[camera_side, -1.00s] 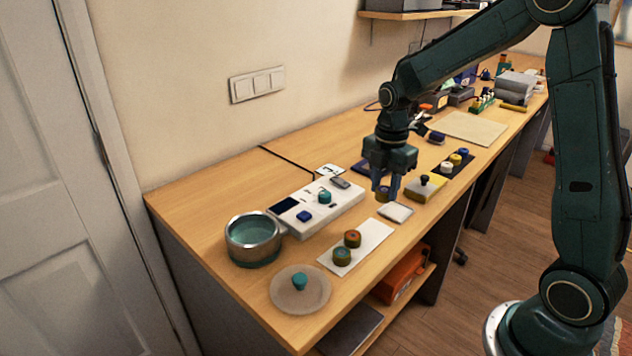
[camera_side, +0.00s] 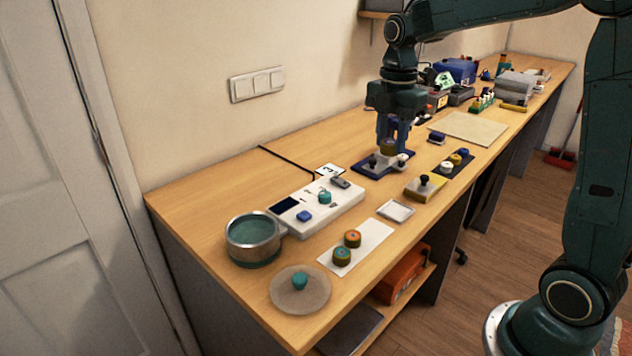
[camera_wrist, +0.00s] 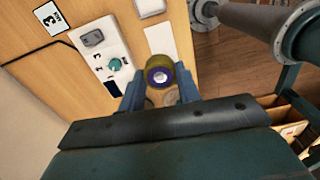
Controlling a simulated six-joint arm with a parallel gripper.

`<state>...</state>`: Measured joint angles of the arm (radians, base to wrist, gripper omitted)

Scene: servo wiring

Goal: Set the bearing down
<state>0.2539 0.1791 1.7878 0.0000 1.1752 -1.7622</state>
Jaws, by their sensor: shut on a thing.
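My gripper (camera_side: 392,146) is shut on a bearing (camera_side: 389,147), a short olive-yellow cylinder. In the wrist view the bearing (camera_wrist: 159,76) shows a purple ring and a pale centre between my fingers. In the side view it is over a dark blue plate (camera_side: 362,170) that carries a dark knob (camera_side: 373,161) and a pale round piece (camera_side: 402,159). I cannot tell whether the bearing touches anything below it.
A white device (camera_side: 335,206) with a teal knob lies left of the blue plate. A yellow block (camera_side: 420,191) with a black knob and a dark strip (camera_side: 466,165) of round parts lie to the right. A metal pot (camera_side: 254,238) stands front left.

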